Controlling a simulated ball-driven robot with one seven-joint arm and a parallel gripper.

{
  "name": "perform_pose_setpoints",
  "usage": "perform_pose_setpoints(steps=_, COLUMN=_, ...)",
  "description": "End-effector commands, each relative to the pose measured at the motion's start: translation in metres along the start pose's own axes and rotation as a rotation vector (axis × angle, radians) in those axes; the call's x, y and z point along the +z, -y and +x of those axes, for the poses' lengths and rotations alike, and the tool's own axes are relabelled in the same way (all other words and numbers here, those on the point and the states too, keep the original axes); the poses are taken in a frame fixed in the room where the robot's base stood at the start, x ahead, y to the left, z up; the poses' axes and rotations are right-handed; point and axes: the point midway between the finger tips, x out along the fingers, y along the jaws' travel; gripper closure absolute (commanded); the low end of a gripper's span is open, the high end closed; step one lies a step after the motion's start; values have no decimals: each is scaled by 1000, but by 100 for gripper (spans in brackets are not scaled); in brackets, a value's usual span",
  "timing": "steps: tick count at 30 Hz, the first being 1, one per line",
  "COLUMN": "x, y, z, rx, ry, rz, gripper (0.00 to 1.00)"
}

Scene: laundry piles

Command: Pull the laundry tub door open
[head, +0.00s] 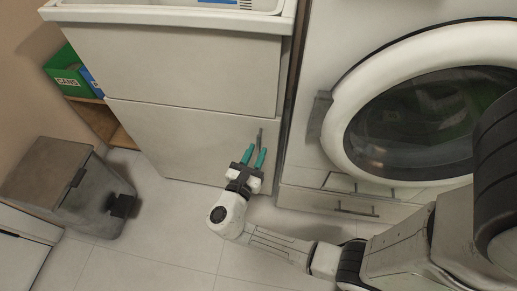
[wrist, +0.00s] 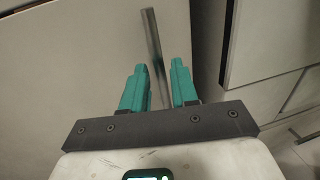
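The laundry tub is a white cabinet with a basin rim (head: 165,13) on top and two flat front panels. Its lower panel, the door (head: 165,140), looks closed flush and carries a thin grey upright bar handle (head: 260,135) near its right edge. The door also shows in the wrist view (wrist: 70,60). My gripper (head: 255,158) is at this door, its two teal fingers spread apart. In the wrist view the handle (wrist: 152,40) runs down into the gap between the fingertips (wrist: 158,72). I cannot tell how deep the handle sits between them. No finger is clearly pressed on it.
A white front-loading washing machine (head: 345,85) stands right of the tub, with a drawer (head: 355,208) below. A grey bin (head: 60,185) stands on the floor at left. A green box (head: 68,75) sits on a wooden shelf. Tiled floor (head: 165,235) is free before the door.

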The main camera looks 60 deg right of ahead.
Motion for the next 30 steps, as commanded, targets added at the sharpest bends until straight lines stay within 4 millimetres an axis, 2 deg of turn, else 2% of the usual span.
perform_pose_setpoints(steps=6, x=-1, y=0, z=21, rx=-2, ry=-1, rz=1, gripper=71)
perform_pose_setpoints(steps=16, x=0, y=0, z=24, rx=0, ry=-1, rz=1, gripper=71)
perform_pose_setpoints(steps=25, x=0, y=0, z=23, rx=0, ry=-1, rz=1, gripper=99)
perform_pose_setpoints(steps=30, x=0, y=0, z=23, rx=0, ry=-1, rz=1, gripper=100)
